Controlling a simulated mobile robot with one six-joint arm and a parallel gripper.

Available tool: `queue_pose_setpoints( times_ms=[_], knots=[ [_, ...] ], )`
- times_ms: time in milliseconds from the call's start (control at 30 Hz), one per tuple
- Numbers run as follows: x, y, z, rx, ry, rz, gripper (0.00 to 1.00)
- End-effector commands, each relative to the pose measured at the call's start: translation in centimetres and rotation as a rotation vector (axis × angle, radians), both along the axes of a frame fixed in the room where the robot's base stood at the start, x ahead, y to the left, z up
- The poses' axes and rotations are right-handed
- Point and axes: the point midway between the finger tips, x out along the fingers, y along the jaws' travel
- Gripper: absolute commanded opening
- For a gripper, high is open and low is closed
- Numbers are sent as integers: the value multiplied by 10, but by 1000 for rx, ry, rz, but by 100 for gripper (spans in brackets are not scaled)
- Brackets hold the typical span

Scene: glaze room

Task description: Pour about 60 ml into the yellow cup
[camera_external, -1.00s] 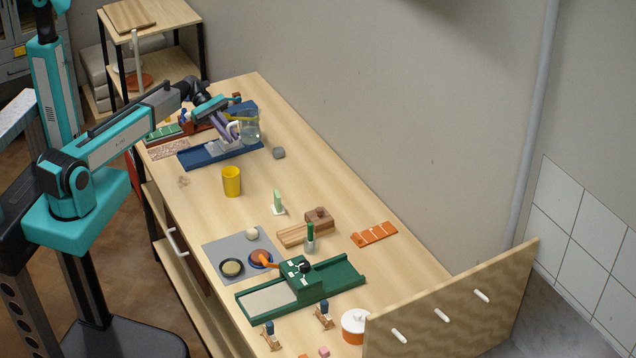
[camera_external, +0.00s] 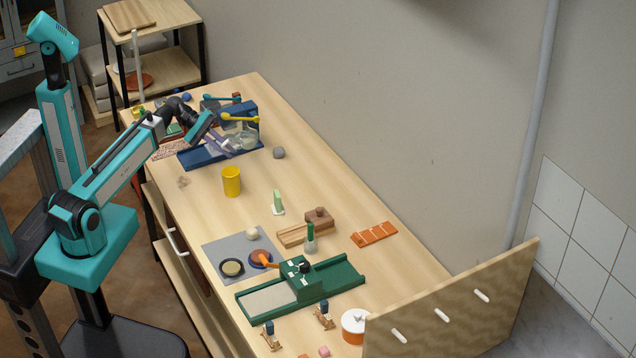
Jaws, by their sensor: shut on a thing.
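The yellow cup (camera_external: 232,182) stands upright on the table, in front of the blue dispenser-like stand (camera_external: 247,112), and looks free of any gripper. Its inside is too small to read. My gripper (camera_external: 228,147) is at the blue stand, behind and apart from the cup. It is shut on what appears to be a clear jug (camera_external: 244,139), which sits low against the stand under a yellow lever (camera_external: 240,118). The jug's grasped side is partly hidden by my fingers. I cannot tell its fill level or exact tilt.
A grey lump (camera_external: 279,153) lies right of the stand. Wooden blocks (camera_external: 319,218), a green device (camera_external: 335,284), a grey mat (camera_external: 219,249) and an orange rack (camera_external: 374,234) stand nearer the front. The table around the yellow cup is mostly clear.

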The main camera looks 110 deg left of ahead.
Motion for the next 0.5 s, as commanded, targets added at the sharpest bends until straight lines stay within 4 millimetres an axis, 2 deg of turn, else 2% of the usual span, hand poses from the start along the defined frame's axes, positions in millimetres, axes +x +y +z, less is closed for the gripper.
queue_pose_setpoints(
  times_ms=[33,133,500],
  knots=[
    [0,0,-8,32,-10,1,0],
    [1,3,-13,82,-25,1,0],
    [3,10,-14,218,-65,2,0]
  ],
)
